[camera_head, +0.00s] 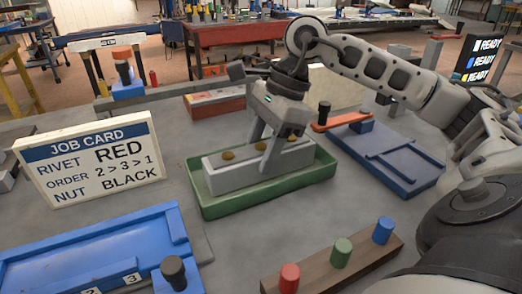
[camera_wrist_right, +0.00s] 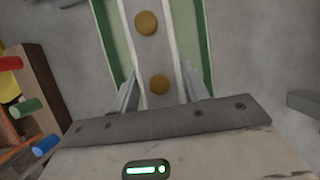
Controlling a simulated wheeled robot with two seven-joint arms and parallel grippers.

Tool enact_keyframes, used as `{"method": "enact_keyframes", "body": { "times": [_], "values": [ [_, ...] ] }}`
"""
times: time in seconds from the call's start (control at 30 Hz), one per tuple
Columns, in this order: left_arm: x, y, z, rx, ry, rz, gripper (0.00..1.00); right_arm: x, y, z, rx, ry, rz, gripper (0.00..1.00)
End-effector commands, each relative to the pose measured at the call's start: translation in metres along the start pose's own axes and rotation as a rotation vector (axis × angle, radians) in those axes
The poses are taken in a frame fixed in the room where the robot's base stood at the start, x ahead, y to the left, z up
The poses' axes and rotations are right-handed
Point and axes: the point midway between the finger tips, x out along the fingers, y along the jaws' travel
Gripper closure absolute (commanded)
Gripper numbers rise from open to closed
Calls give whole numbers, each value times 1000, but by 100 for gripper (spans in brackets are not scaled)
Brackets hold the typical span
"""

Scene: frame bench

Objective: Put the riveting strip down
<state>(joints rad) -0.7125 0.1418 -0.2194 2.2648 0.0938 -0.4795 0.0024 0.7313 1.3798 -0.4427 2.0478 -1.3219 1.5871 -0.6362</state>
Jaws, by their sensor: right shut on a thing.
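The riveting strip (camera_head: 225,177) is a long grey bar with three brass-coloured round heads on top. It sits within the green tray (camera_head: 250,204); I cannot tell whether its underside touches the tray floor. My right gripper (camera_head: 267,160) comes down from above and is shut on the strip near its middle, one finger on each long side. In the right wrist view the strip (camera_wrist_right: 151,50) runs away between the two fingers (camera_wrist_right: 161,92), with green tray walls on both sides. My left gripper is not in view.
A job card (camera_head: 90,160) stands at the left. A blue board (camera_head: 95,245) lies front left, a blue fixture (camera_head: 390,165) right of the tray. A wooden rack (camera_head: 335,265) with red, green and blue pegs is in front. Grey bench between is clear.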

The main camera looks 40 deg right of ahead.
Motion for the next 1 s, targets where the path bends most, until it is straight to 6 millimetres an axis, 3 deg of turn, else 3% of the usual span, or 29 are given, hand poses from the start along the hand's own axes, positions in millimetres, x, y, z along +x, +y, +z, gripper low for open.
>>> {"method": "enact_keyframes", "body": {
  "times": [0.37, 0.4, 0.47, 0.77, 0.87, 1.0],
  "values": [
    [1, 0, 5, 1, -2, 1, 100, 4, 0, -1, -1, -2, -2, 92],
    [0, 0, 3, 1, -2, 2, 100, 3, 0, -1, 0, -1, 0, 44],
    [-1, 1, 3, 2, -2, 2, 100, 3, 0, -1, 0, -1, 0, 33],
    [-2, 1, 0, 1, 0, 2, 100, 0, 0, 0, 0, -1, 0, 33],
    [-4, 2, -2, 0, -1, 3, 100, -7, 0, 1, 1, -1, -2, 33],
    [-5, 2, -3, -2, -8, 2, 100, -33, 0, 2, 0, -2, -4, 33]
  ]
}}
